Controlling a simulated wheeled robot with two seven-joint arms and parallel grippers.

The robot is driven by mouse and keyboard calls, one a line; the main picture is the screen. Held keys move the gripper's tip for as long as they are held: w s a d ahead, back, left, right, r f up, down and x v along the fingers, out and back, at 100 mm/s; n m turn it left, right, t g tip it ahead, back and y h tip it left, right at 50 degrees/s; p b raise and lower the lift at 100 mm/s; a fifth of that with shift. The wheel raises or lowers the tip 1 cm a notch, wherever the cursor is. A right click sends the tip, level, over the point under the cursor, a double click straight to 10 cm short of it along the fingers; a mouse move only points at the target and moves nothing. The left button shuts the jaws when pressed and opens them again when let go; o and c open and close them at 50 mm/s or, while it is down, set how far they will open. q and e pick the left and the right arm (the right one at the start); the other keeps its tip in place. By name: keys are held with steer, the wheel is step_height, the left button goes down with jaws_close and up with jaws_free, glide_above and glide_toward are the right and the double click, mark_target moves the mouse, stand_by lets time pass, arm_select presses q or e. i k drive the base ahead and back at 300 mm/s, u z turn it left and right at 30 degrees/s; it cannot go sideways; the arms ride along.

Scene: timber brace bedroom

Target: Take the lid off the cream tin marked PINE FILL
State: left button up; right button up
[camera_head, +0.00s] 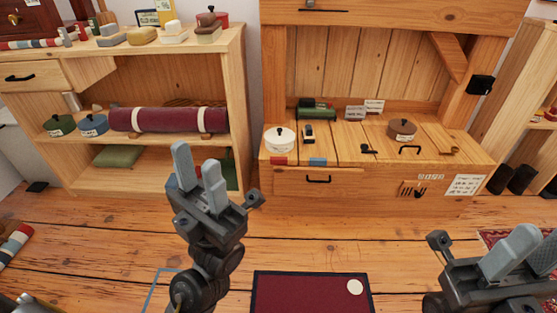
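A round cream tin (280,144) with a black knob on its lid stands at the left front of the wooden bench top. Its lid appears to be on; any marking on it is too small to read. My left gripper (198,168) is raised in front of the left shelf, left of the tin and apart from it. Its two grey fingers stand apart with nothing between them. My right gripper (526,255) is at the lower right, far from the tin. Its fingers overlap in this view, so their gap is unclear; I see nothing held.
A brown lidded tin (402,130) stands further right on the bench (345,152). A green tin (60,125) and a blue tin (93,125) sit on the left shelf beside a maroon roll (170,119). A dark red mat (305,295) lies on the otherwise fairly open floor.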

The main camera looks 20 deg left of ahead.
mark_target(276, 136)
steer(key=z, duration=2.15)
steer(key=i, duration=0.95)
steer(key=u, duration=2.2)
